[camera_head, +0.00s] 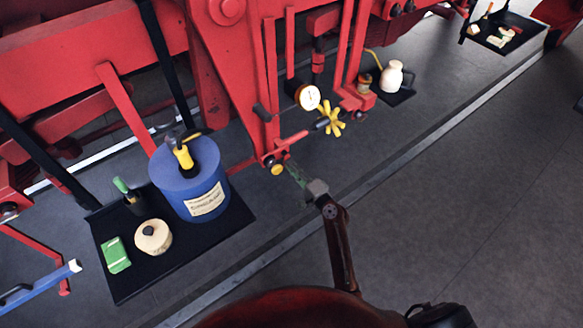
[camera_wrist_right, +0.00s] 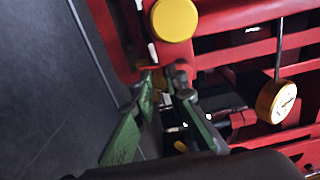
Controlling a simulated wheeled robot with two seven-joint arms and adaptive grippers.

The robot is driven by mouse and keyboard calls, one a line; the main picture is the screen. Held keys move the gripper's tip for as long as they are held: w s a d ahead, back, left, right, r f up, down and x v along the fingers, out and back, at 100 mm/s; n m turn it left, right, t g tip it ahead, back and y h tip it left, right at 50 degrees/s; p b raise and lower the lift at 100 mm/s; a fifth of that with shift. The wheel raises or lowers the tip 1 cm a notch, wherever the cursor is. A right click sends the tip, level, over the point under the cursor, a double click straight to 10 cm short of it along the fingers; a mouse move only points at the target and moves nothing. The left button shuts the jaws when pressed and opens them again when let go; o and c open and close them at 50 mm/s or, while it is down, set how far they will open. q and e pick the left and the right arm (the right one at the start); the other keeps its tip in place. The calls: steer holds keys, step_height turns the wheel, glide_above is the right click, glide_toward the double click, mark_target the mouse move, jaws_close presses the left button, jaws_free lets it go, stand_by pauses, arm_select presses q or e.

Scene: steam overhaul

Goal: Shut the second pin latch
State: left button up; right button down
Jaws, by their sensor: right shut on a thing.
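The pin latch is a small red fitting with a yellow round end (camera_head: 278,169) low on the red frame in the head view. In the right wrist view a yellow disc (camera_wrist_right: 174,19) lies just beyond my fingertips. My right gripper (camera_head: 293,168) reaches the fitting from the lower right. Its green fingers (camera_wrist_right: 163,78) are close together on a small red part of the latch, with a pale pin beside it. The exact contact and the pin's seating are partly hidden by the fingers. My left gripper is out of view.
A yellow star handwheel (camera_head: 330,119) and a gauge (camera_head: 307,97) stand out just above. A black mat (camera_head: 125,285) at left carries a blue drum (camera_head: 193,177), a tan roll and a green item. The grey floor (camera_head: 470,190) at right is clear.

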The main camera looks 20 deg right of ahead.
stand_by(0.7)
steer(key=shift+s+a+r+p, duration=0.2)
steer(key=shift+a+p, duration=0.15)
steer(key=shift+a, duration=0.15)
steer(key=shift+a+r, duration=0.1)
steer(key=shift+s+a+r+p, duration=0.1)
steer(key=shift+a+r+p, duration=0.3)
steer(key=shift+p, duration=0.1)
